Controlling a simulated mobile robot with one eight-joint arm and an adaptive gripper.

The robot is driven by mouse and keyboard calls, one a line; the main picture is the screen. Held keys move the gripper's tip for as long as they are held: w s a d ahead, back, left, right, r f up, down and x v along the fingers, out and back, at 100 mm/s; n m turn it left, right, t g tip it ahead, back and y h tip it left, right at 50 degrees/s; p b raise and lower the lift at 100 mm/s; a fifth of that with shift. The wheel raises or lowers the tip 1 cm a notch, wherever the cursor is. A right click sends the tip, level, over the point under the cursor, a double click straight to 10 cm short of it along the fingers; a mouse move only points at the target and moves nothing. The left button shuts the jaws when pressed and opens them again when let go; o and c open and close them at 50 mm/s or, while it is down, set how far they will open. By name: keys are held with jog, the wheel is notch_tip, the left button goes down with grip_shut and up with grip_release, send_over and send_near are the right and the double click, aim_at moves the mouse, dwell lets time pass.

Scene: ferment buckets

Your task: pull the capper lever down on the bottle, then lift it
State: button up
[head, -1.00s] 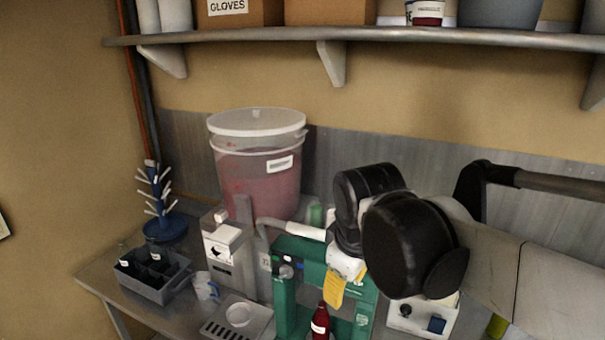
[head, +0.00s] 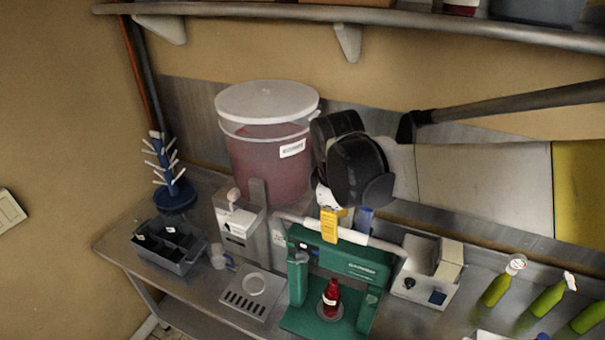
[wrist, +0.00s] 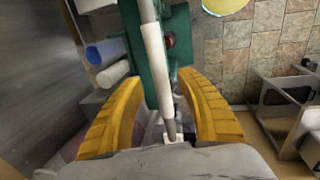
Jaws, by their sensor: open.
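The green capper (head: 362,264) stands on the bench with a dark red bottle (head: 331,296) upright on its base. Its lever (head: 372,243) has white sleeves and runs across above the frame, roughly level in the head view. My gripper (head: 329,226) is open at the lever, with a yellow finger in front of part of it. In the wrist view the lever (wrist: 154,58) runs lengthwise between the two spread yellow fingers of my gripper (wrist: 155,65). I cannot tell whether either finger touches it. The bottle's top is visible under the frame.
A lidded bucket of pink liquid (head: 268,150) stands behind the capper. To the left are a white dispenser (head: 240,232), a grey crate (head: 172,246) and a blue bottle tree (head: 175,193).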

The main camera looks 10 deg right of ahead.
jog(key=shift+w+d+f, duration=0.1)
jog(key=shift+f, duration=0.6)
jog(key=shift+w+d+f, duration=0.1)
jog(key=shift+f, duration=0.55)
grip_shut()
jog(key=shift+s, duration=0.1)
jog(key=shift+a, duration=0.15)
